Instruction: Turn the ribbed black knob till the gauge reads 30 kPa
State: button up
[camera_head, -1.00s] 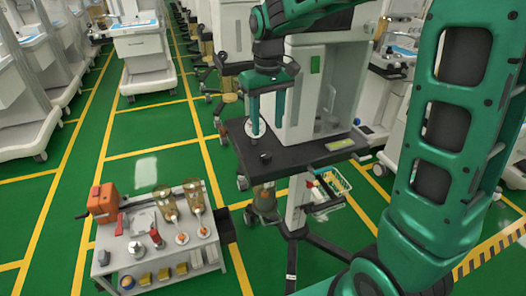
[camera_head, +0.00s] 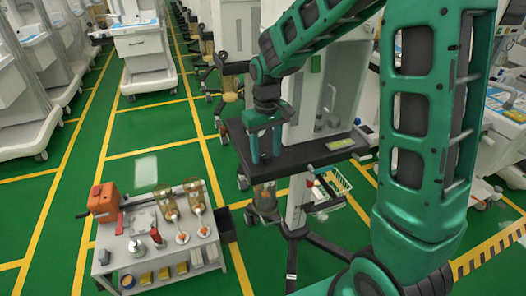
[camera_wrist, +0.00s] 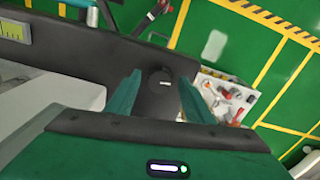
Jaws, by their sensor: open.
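The black knob (camera_wrist: 160,80) stands on the dark shelf of the cart and shows in the wrist view between my fingers. My gripper (camera_wrist: 161,77) is open, with one green finger on each side of the knob; I cannot tell whether either finger touches it. In the head view my gripper (camera_head: 265,160) points down at the shelf, and the knob is hidden or too small to make out there. A yellow-green panel (camera_head: 340,144), perhaps the gauge, lies at the shelf's right. It also shows in the wrist view (camera_wrist: 14,32), but its reading is too small to tell.
The dark shelf (camera_head: 306,160) has a pale cabinet (camera_head: 335,95) behind it. A wire basket (camera_head: 340,182) hangs at its right. A low grey trolley (camera_head: 160,257) with bottles and an orange device (camera_head: 103,200) stands at left. Green floor is free between.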

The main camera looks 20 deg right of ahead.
aim_at(266, 154)
jog(key=c, duration=1.1)
jog(key=shift+o, duration=0.3)
jog(key=shift+m, duration=1.7)
jog(key=o, duration=1)
jog(key=shift+o, duration=0.2)
notch_tip(266, 154, up, 11)
jog(key=shift+f, duration=0.15)
